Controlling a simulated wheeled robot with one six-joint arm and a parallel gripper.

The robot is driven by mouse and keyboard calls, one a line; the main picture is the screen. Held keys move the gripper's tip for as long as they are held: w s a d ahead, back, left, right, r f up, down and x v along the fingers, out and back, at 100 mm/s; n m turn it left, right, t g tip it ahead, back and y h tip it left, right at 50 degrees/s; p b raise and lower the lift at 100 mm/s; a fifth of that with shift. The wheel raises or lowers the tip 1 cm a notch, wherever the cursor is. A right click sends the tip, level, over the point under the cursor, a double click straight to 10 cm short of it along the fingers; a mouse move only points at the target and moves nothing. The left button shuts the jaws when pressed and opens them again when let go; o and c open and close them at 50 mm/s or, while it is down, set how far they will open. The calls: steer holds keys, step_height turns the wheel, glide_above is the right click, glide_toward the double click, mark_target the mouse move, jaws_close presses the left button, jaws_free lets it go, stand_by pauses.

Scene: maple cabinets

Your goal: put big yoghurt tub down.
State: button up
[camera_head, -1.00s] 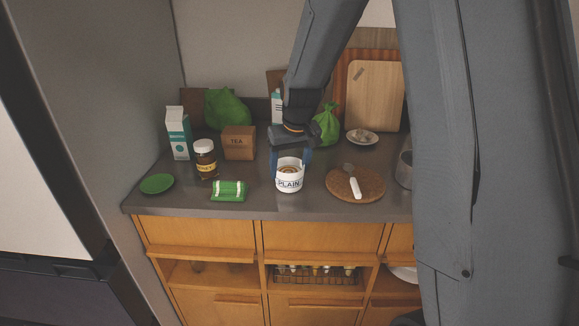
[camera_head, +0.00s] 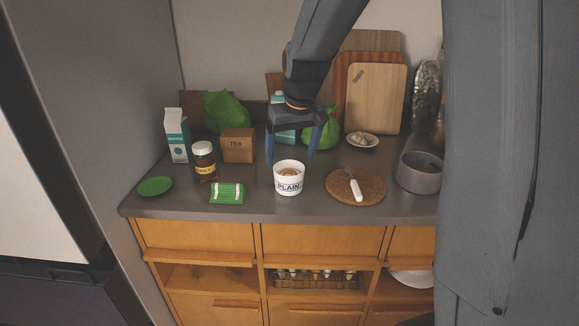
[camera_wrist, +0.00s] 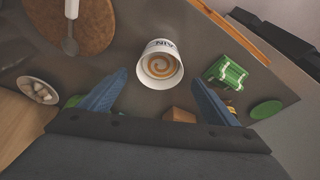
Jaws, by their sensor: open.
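The big yoghurt tub (camera_head: 289,181) is white with "PLAIN" on its side. It stands upright on the grey counter, near its front edge, and its open top shows a swirl of contents. It also shows in the wrist view (camera_wrist: 159,66), ahead of the fingers. My gripper (camera_head: 291,160) is open and empty, with its blue fingers spread wide, above and behind the tub. In the wrist view my gripper's fingers (camera_wrist: 160,92) show clear space between them and the tub.
A round cork board (camera_head: 340,190) with a utensil and a grey pot (camera_head: 419,177) are to the right. Bare counter (camera_head: 262,205) surrounds the tub.

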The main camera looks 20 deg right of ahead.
steer(key=v, duration=0.5)
steer(key=s+f+g, duration=0.1)
steer(key=s+f, duration=0.6)
steer(key=s, duration=0.4)
steer(key=s+f+m+g, duration=0.1)
steer(key=s+f, duration=0.7)
steer(key=s, duration=0.2)
steer(key=shift+s+g+b, duration=0.3)
steer(key=shift+s+b, duration=0.05)
steer(key=shift+b, duration=0.05)
steer(key=shift+a+f, duration=0.1)
steer(key=shift+a, duration=0.05)
